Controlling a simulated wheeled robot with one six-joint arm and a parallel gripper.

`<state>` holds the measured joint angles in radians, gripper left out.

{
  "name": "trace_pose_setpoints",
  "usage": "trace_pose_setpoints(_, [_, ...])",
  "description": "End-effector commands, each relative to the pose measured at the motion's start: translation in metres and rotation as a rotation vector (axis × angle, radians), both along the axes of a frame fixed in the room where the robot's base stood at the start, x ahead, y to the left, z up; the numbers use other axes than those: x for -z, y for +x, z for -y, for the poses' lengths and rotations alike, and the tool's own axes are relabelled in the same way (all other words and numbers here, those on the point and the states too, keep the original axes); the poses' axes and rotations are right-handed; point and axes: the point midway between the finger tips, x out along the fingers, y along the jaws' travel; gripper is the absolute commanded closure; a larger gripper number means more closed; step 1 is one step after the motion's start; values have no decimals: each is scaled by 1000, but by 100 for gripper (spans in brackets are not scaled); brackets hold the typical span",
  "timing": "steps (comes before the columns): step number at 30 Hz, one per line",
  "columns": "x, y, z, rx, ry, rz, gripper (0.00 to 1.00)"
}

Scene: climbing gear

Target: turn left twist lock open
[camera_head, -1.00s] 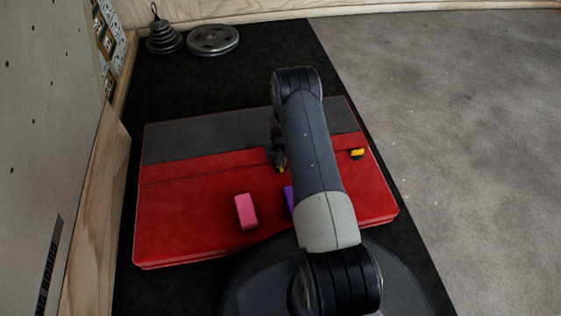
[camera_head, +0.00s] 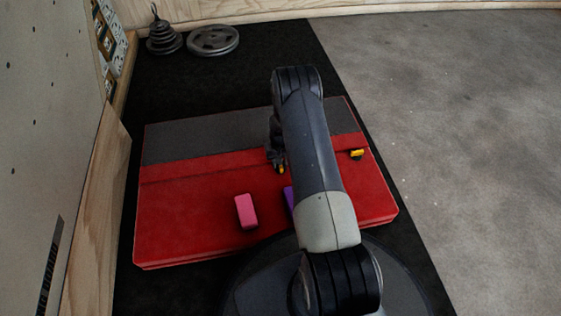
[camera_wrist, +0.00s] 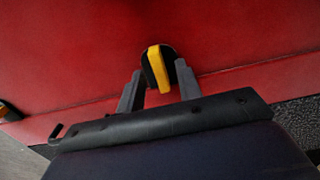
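The left twist lock is a yellow bar handle (camera_wrist: 158,69) on a round black base, set on the red case. In the wrist view the handle stands between the tips of my gripper (camera_wrist: 158,82). The two fingers are apart, one on each side, and I see no clear contact. In the head view my gripper (camera_head: 277,160) is partly hidden behind my arm, with a bit of yellow at its tips. A second yellow and black twist lock (camera_head: 357,154) sits on the right of the red case (camera_head: 180,215).
A pink block (camera_head: 246,211) and a partly hidden purple block (camera_head: 289,199) lie on the case. Weight plates (camera_head: 213,40) and a stack of weights (camera_head: 163,38) stand at the back. A wooden wall (camera_head: 95,215) is on the left.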

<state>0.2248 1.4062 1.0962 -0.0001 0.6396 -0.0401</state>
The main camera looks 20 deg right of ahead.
Motion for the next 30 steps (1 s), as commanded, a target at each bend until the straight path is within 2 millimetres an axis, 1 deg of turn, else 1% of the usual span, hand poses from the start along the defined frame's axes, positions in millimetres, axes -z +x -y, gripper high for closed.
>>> trace_pose_setpoints(1, [-12, 1, 0, 0, -1, 3, 66])
trace_pose_setpoints(9, [-68, 1, 0, 0, 0, 2, 66])
trace_pose_setpoints(12, [-84, 1, 0, 0, 0, 2, 66])
trace_pose_setpoints(15, [-95, 0, 0, 0, 0, 2, 66])
trace_pose_setpoints(20, [-102, 0, 0, 0, 0, 0, 66])
trace_pose_setpoints(30, [-101, 0, 0, 0, 0, 0, 66])
